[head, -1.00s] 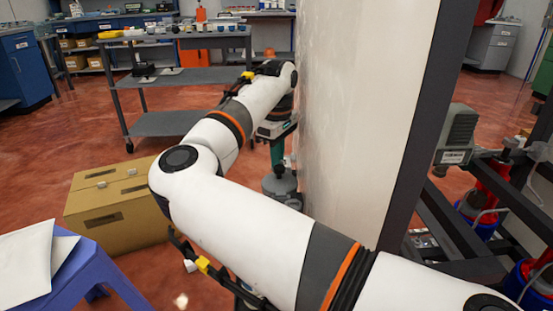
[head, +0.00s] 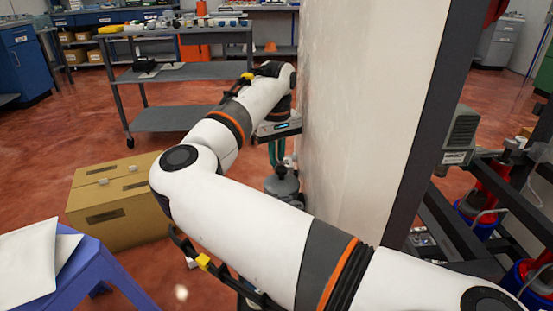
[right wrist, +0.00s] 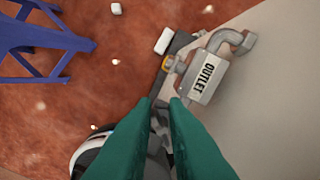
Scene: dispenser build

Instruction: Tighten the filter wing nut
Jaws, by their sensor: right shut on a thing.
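My right gripper (head: 277,164) reaches down beside the pale panel in the head view, its teal fingers just above a grey rounded body (head: 282,183). In the right wrist view the two teal fingers (right wrist: 162,103) come in from the bottom, closed around a small grey part (right wrist: 160,118) that looks like the wing nut. Its shape is mostly hidden by the fingers. A grey block labelled OUTLET (right wrist: 205,78) with a bent pipe lies just beyond the fingertips. My left gripper is not in view.
The tall pale panel (head: 350,120) stands close to the right of my gripper. A cardboard box (head: 115,205) and a blue stool (head: 85,270) stand to the left. A grey shelf cart (head: 185,75) is behind. Red floor lies open between them.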

